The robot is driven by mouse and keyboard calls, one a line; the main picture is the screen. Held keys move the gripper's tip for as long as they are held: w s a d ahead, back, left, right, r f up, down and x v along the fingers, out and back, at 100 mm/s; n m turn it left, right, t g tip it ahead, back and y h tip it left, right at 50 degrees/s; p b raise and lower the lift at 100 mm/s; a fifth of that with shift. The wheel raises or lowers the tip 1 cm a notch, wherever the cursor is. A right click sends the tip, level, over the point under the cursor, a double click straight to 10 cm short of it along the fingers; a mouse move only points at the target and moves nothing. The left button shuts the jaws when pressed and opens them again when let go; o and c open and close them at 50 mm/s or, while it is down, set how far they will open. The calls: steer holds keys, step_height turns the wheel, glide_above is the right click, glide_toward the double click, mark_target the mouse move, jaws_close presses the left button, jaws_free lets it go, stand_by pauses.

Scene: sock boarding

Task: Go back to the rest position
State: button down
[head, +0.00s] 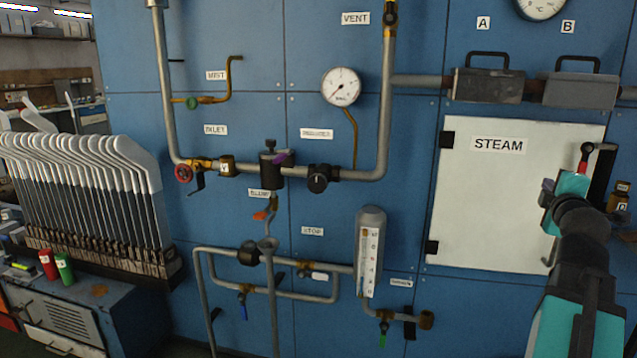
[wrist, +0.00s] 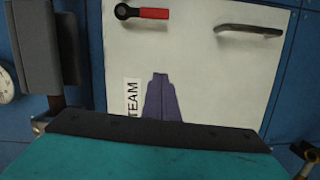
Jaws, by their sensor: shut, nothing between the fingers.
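My gripper (head: 548,186) is at the right of the head view, in front of the right part of the white STEAM door (head: 480,215). In the wrist view my gripper (wrist: 161,82) shows as two dark purple-grey fingers together, with nothing between them. The door (wrist: 215,85) fills much of that view and looks closed. A red-gripped latch (head: 585,155) is at the door's upper right, just above my gripper; it also shows in the wrist view (wrist: 150,12). A dark bar handle (wrist: 250,30) is near it. I cannot tell how far the fingers are from the door.
Pipes with valves and a round gauge (head: 341,86) run across the blue wall left of the door. Two dark boxes (head: 488,86) with handles sit on a pipe above it. A rack of white sock boards (head: 90,185) stands at the left.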

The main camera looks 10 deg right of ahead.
steer(key=w+a+f+n+g+y+p, duration=0.1)
steer(key=w+a+f+y+p, duration=0.25)
steer(key=w+a+f, duration=0.55)
steer(key=w+a+f+n+g+y+p, duration=0.15)
steer(key=w+a+f+y+p, duration=0.35)
steer(key=f, duration=0.6)
steer(key=s+a+f+g+y+p, duration=0.1)
steer(key=a+f+g+p, duration=0.3)
steer(key=a+f, duration=1.6)
steer(key=s+a+f+m+g+y+p, duration=0.1)
steer(key=s+a+f+g+p, duration=0.2)
steer(key=s+a+f, duration=0.5)
steer(key=s+a+f+g+y+p, duration=0.1)
steer(key=s+a+f+g+p, duration=0.4)
steer(key=s+f, duration=0.6)
steer(key=s+a+f+m+g+h, duration=0.1)
steer(key=s+f+m+g, duration=0.1)
steer(key=s+m, duration=0.4)
steer(key=s+f+m+g, duration=0.2)
steer(key=s+m, duration=0.3)
steer(key=s, duration=1.1)
steer(key=shift+s+a+f+m+g+h, duration=0.15)
steer(key=shift+s+a+m+g+h, duration=0.2)
steer(key=shift+g, duration=0.4)
steer(key=shift+w, duration=0.1)
